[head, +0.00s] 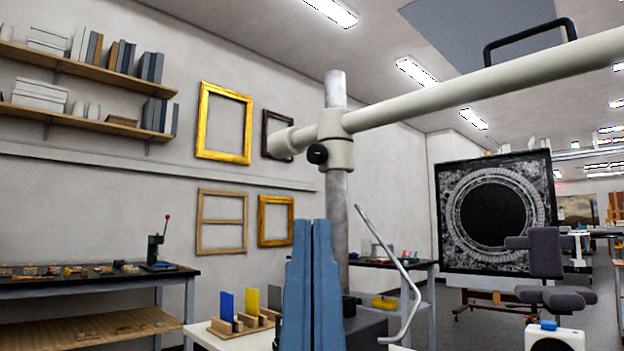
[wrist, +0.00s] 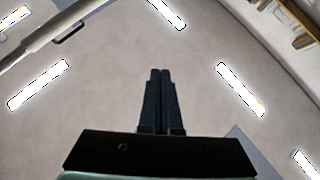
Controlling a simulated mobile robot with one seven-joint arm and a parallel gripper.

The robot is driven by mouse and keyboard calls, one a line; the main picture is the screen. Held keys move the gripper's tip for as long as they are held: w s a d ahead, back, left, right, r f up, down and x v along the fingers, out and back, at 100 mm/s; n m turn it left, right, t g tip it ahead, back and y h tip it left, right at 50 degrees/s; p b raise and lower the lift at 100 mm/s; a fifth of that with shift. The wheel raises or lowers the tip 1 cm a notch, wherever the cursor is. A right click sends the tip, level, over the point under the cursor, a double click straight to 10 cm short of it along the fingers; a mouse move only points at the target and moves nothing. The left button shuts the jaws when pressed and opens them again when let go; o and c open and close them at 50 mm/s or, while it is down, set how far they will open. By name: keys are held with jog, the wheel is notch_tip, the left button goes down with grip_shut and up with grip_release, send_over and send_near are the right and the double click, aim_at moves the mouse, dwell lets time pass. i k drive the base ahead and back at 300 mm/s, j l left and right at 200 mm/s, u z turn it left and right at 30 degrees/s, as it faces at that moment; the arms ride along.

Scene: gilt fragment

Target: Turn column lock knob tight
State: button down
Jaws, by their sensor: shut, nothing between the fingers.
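The column lock knob (head: 317,153) is a small black round knob on the left front of the pale clamp collar (head: 335,140). The collar sits around the upright grey metal column (head: 338,215) and carries a long pale horizontal boom (head: 480,88). My gripper (head: 312,224) points upward in front of the column's lower part, below the knob and apart from it in the picture. Its two blue fingers are together and empty. The wrist view shows the shut dark fingers (wrist: 161,75) against the ceiling, with part of the boom (wrist: 45,38) at upper left. The knob is not visible there.
A bent pale metal rod (head: 388,255) rises right of the column. A wooden rack with coloured panels (head: 240,322) stands at lower left. A dark workbench (head: 100,275) is further left. A grey chair (head: 546,262) and large dark framed panel (head: 492,212) stand at right.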

aim_at(317, 153)
jog(key=i+j+z, duration=0.3)
jog(key=i+j, duration=0.15)
jog(key=j, duration=0.15)
jog(key=i+j+z, duration=0.2)
jog(key=j, duration=0.15)
jog(key=i+j+z, duration=0.15)
jog(key=j, duration=0.2)
